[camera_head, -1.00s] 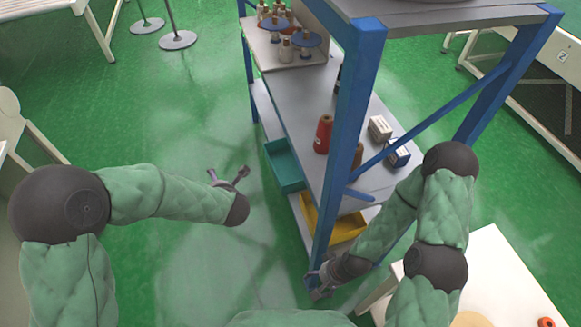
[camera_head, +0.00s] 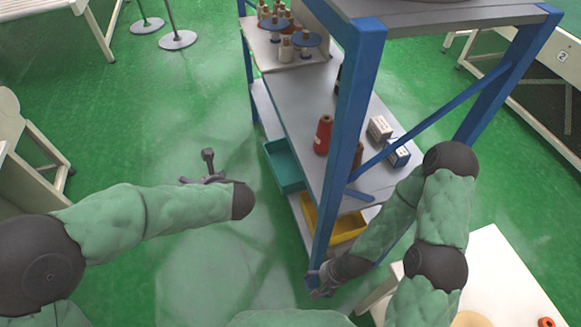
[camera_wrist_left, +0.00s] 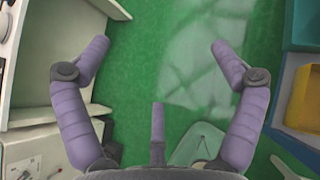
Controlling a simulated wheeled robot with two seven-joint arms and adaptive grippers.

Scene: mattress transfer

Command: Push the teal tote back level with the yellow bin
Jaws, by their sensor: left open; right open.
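The teal tote (camera_head: 284,165) sits on the lower shelf of the blue-framed rack, sticking out past the shelf's left edge. The yellow bin (camera_head: 325,224) is on the same level nearer to me, partly behind the blue post. In the left wrist view the teal tote (camera_wrist_left: 303,24) and yellow bin (camera_wrist_left: 300,98) show at the right edge. My left gripper (camera_head: 197,167) is open and empty over the floor, left of the tote and apart from it; its spread fingers show in the wrist view (camera_wrist_left: 158,45). My right gripper (camera_head: 316,284) is open beside the foot of the near blue post.
The rack's middle shelf (camera_head: 300,105) holds a red cone (camera_head: 323,134), small boxes and several spools. A pale table (camera_head: 490,265) stands at the lower right. White furniture (camera_head: 30,140) is at the left. The green floor between is clear.

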